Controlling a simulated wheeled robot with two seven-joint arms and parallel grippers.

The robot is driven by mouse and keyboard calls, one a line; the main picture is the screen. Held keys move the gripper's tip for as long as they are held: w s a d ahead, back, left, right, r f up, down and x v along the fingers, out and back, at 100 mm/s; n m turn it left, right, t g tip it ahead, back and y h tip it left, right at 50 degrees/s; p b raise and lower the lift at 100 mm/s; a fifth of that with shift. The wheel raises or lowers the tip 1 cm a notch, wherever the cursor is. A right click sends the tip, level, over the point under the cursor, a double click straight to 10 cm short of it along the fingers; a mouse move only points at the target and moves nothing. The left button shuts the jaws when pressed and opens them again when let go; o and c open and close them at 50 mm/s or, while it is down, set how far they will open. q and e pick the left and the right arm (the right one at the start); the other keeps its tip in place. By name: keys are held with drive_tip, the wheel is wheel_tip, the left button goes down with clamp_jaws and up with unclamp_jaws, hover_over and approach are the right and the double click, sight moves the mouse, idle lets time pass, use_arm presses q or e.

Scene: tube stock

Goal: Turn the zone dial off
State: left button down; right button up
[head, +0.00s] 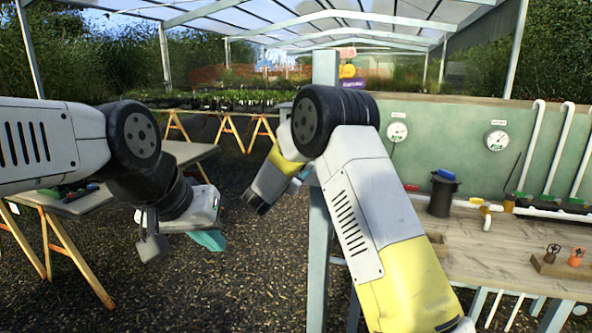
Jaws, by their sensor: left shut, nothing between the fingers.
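Two round white-faced dials sit on the green panel: a left dial (397,131) and a right dial (497,140). Each has a small label above it, too small to read. I cannot tell which, if either, is the zone dial, nor any setting. My left gripper (208,240) hangs low at the left, beyond the near table's edge, shut and empty, far from the panel. My right arm rises from the bottom and bends in front of the post. Its hand is mostly hidden behind the arm, so its fingers cannot be made out.
The green panel (450,120) stands behind a wooden bench (490,245). The bench bears a dark pot (442,193), pipe fittings and a block with small handles (565,265). White pipes (532,145) rise at the right. A post (317,260) stands mid-view; a table (75,205) is left.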

drive_tip(key=v, duration=0.7)
drive_tip(key=shift+s, duration=0.4)
drive_tip(key=shift+a, duration=0.1)
wheel_tip(320, 180, up, 8)
drive_tip(key=s+d+n+y, duration=0.1)
drive_tip(key=d+n+y, duration=0.15)
drive_tip(key=y, duration=0.35)
drive_tip(key=s+d+r+n+g+y, duration=0.3)
drive_tip(key=s+r+n+y, duration=0.1)
drive_tip(key=s, duration=0.6)
drive_tip(key=s+d+f+n+g, duration=0.1)
drive_tip(key=s+d, duration=0.3)
drive_tip(key=s, duration=0.5)
drive_tip(key=s+d+f+n+g+h, duration=0.1)
drive_tip(key=s+d+f+g, duration=0.2)
drive_tip(key=s, duration=0.6)
drive_tip(key=s+d+f+n+g, duration=0.1)
drive_tip(key=s+d+f+g, duration=0.2)
drive_tip(key=s, duration=0.7)
drive_tip(key=shift+d+f, duration=0.2)
drive_tip(key=shift+d, duration=0.85)
